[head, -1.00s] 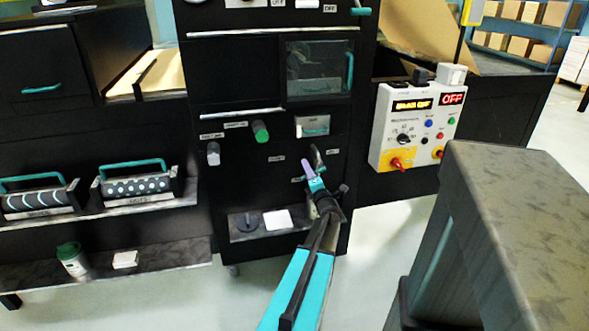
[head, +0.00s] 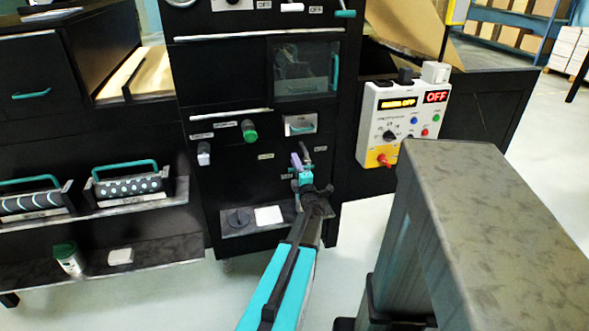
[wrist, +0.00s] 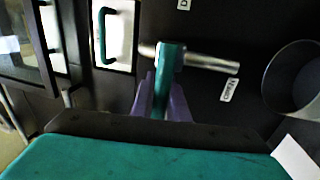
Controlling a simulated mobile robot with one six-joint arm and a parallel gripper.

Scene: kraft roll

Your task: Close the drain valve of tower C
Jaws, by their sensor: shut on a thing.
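The drain valve has a teal lever (wrist: 170,62) on a silver pipe stub (wrist: 215,63) that sticks out of the black cabinet. In the wrist view the lever points toward me, across the pipe. My gripper (wrist: 163,97) has its purple fingertips on both sides of the lever and is shut on it. A small label (wrist: 229,90) beside the pipe is too blurred to read surely. In the head view my gripper (head: 297,165) is at the cabinet's lower right front and hides most of the valve.
A control box (head: 402,120) showing OFF stands right of the black cabinet (head: 235,180). Green (head: 249,131) and grey (head: 204,153) knobs are left of my gripper. A teal-handled drawer (wrist: 113,35) is close by. A dark grey block (head: 500,220) fills the right foreground.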

